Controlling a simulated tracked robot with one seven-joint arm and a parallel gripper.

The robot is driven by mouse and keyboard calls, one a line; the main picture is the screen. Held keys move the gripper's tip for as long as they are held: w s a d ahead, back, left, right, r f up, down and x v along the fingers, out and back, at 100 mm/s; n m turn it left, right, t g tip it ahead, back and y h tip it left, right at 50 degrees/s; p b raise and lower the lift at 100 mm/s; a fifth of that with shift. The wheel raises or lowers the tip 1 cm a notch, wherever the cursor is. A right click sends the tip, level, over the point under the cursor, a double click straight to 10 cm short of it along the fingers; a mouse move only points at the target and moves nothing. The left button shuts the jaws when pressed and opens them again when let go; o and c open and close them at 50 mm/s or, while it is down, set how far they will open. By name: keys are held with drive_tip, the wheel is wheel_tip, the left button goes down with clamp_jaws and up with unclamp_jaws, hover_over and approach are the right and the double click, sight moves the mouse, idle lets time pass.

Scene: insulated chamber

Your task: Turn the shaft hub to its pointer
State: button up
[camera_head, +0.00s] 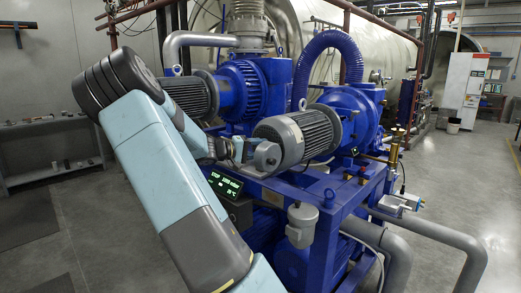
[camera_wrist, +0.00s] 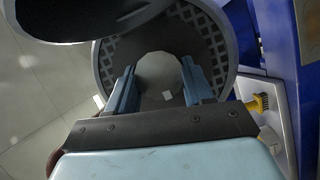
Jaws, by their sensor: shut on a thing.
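The shaft hub (camera_wrist: 162,72) is a pale grey round disc at the centre of a dark motor end in the wrist view. A small whitish square mark shows on its lower part. My gripper (camera_wrist: 162,82) has its two blue fingers on either side of the hub, holding it. In the head view my gripper (camera_head: 240,149) meets the end of the grey finned motor (camera_head: 300,135); the hub cannot be made out there. A small pale mark (camera_wrist: 98,100) sits on the left of the end cover; I cannot tell whether it is the pointer.
A latticed round cover (camera_wrist: 218,45) surrounds the hub. A dark curved shape (camera_wrist: 85,18) fills the upper left of the wrist view. A display box (camera_head: 228,192) with green digits stands below my gripper. Blue pump housings (camera_head: 262,85) are behind. Open floor lies at left.

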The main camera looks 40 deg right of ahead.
drive_tip(key=n+h, duration=0.1)
drive_tip(key=n, duration=0.3)
drive_tip(key=n+h, duration=0.2)
drive_tip(key=n, duration=0.2)
drive_tip(key=f+n+h, duration=0.1)
drive_tip(key=n, duration=0.2)
drive_tip(key=shift+a+n+t, duration=0.1)
drive_tip(key=shift+n+t, duration=0.3)
drive_tip(key=shift+h, duration=0.3)
drive_tip(key=o, duration=1)
drive_tip(key=shift+o, duration=0.2)
drive_tip(key=v, duration=1.3)
drive_tip(key=shift+a, duration=0.4)
drive_tip(key=shift+f, duration=0.1)
